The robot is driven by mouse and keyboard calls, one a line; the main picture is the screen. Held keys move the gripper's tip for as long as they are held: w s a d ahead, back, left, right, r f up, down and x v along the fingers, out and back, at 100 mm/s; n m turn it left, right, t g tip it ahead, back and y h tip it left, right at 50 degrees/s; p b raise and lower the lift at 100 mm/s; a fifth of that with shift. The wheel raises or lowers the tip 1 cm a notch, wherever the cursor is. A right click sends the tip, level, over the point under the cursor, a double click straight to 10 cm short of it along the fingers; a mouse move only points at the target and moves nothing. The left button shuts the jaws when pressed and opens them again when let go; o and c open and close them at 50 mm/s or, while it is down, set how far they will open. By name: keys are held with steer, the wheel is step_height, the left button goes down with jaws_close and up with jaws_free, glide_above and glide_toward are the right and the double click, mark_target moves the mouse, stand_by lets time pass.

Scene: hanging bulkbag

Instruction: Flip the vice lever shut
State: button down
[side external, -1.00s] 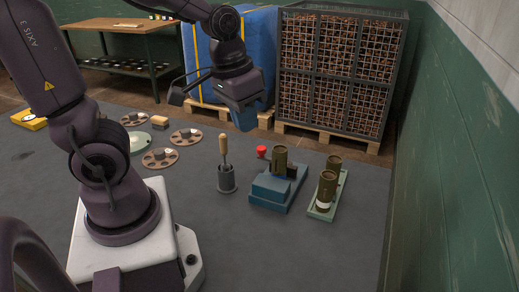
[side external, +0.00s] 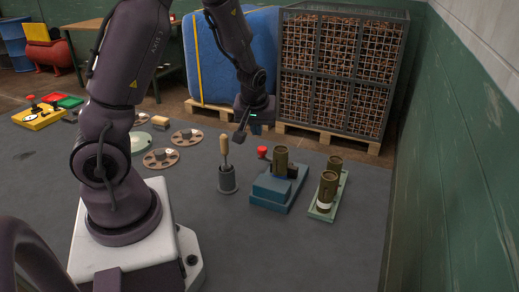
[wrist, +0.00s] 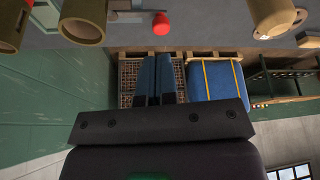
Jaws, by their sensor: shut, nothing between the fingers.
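The blue vice (side external: 272,190) stands on the grey table with an olive cylinder (side external: 280,162) upright in it. The red knob (side external: 262,152) of its lever sticks up at the vice's back left. In the wrist view the knob (wrist: 161,24) shows at the top, beyond my fingertips. My gripper (side external: 241,133) is above and behind the vice, left of the knob and apart from it. In the wrist view my gripper (wrist: 156,60) has its blue fingers together, with nothing between them. The lever's arm is mostly hidden behind its knob.
A wooden-handled tool (side external: 225,151) stands in a holder left of the vice. Two olive cylinders stand on a green tray (side external: 343,190) to the right. Brown discs (side external: 160,159) lie further left. A wire cage (side external: 340,75) and blue bulk bag stand behind. The front table is clear.

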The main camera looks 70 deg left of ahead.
mark_target(260, 148)
steer(key=x, duration=1)
stand_by(0.5)
steer(key=shift+w+a+m, duration=0.1)
steer(key=shift+a+m, duration=0.15)
steer(key=shift+m, duration=0.15)
